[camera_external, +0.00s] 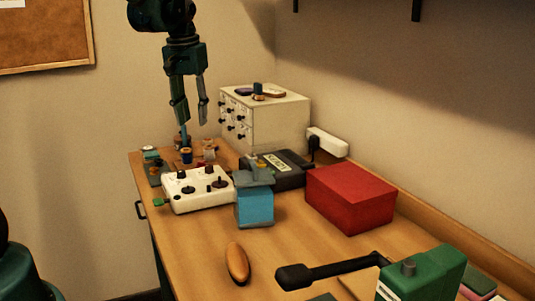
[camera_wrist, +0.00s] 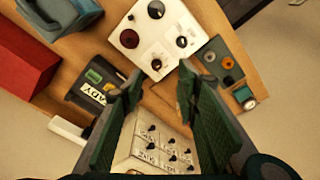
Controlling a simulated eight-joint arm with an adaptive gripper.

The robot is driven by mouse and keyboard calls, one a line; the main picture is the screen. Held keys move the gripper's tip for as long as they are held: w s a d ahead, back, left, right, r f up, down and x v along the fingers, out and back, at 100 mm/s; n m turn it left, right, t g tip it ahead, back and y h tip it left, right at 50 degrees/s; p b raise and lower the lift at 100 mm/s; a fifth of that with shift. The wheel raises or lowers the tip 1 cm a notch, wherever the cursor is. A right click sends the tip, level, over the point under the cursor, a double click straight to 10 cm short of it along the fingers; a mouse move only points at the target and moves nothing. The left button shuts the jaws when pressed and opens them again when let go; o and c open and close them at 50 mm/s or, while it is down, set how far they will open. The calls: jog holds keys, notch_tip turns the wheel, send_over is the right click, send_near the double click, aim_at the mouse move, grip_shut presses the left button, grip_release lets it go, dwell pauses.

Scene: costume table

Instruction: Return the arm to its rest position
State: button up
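My gripper (camera_external: 191,118) hangs pointing down above the far left end of the wooden table (camera_external: 203,262) in the external view. Its two green fingers are apart with nothing between them. The wrist view shows the open fingers (camera_wrist: 160,84) from above, with the table below them. My arm goes up out of the top of the external view. No marker of a rest position shows.
Near my gripper stand a white drawer cabinet (camera_external: 277,124), a white knobbed panel (camera_external: 192,199) and a black device (camera_external: 289,177). A blue box (camera_external: 254,207), red box (camera_external: 349,200), brown oval object (camera_external: 237,263) and green machine (camera_external: 424,276) are nearer the camera. Walls bound the table.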

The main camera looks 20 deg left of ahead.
jog(key=s+a+r+t+b, duration=0.1)
jog(key=s+t, duration=0.2)
jog(key=s, duration=1)
jog(key=s+a+r+t+b, duration=0.1)
jog(key=s+a+t+b, duration=0.1)
jog(key=s, duration=1.2)
jog(key=shift+t, duration=0.4)
jog(key=shift+s, duration=0.1)
